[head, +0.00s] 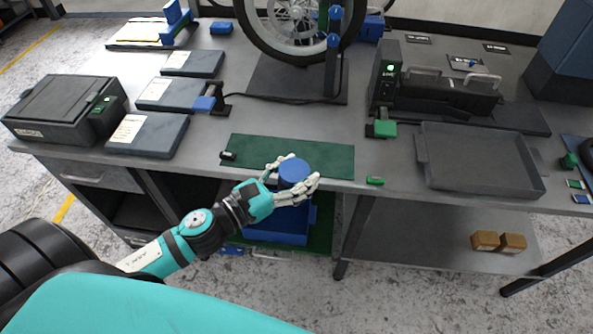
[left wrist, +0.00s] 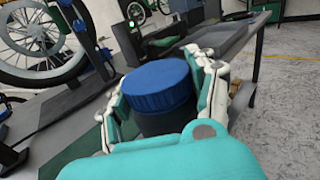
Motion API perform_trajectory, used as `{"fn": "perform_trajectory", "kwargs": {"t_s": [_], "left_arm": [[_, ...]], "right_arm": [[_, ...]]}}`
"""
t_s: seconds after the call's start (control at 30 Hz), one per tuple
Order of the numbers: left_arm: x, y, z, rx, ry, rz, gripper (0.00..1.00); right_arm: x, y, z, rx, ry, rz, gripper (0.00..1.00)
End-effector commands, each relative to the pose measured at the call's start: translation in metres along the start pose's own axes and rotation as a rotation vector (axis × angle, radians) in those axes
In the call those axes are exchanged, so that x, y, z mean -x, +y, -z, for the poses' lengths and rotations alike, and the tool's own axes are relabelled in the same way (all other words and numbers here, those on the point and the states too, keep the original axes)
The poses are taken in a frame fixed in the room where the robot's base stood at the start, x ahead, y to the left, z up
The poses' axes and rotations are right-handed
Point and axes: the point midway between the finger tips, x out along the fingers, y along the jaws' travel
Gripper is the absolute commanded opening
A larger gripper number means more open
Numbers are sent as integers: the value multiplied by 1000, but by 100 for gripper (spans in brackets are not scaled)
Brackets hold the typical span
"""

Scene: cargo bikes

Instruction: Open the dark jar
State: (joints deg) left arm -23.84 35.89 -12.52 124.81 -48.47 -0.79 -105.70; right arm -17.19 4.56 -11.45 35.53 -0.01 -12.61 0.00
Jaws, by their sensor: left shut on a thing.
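The dark jar (left wrist: 168,122) has a ribbed blue lid (left wrist: 158,88) seated on top of it. In the head view the blue lid (head: 293,170) shows between the fingers of my left gripper (head: 291,181), at the front edge of the workbench. My left gripper (left wrist: 166,104) is shut around the jar, with pale fingers on both sides in the left wrist view. The jar looks upright. Its lower part is hidden by the gripper. My right gripper is not in view.
A green mat (head: 320,155) lies behind the jar. A bike wheel on a stand (head: 300,75) rises behind it.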

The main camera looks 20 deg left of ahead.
Motion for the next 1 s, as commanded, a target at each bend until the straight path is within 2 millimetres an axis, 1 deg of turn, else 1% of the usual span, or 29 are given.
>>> {"fn": "perform_trajectory", "kwargs": {"t_s": [0.03,0.1,0.13,0.4,0.53,0.63,0.73,0.9,1.0], "left_arm": [[0,0,0,0,-1,0,11],[0,0,0,0,-1,0,2],[0,0,0,0,-1,0,0],[0,0,0,1,-1,-2,0],[5,-8,0,10,-5,-42,0],[14,-18,-1,17,-8,-123,0],[28,-23,-6,19,-10,-232,0],[50,-20,-16,11,-6,-403,0],[59,-17,-20,5,-3,-464,0]], "right_arm": [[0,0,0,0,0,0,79],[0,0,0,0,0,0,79],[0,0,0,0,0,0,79],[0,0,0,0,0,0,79],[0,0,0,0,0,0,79],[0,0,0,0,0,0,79],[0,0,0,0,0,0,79],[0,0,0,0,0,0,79],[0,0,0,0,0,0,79]]}}
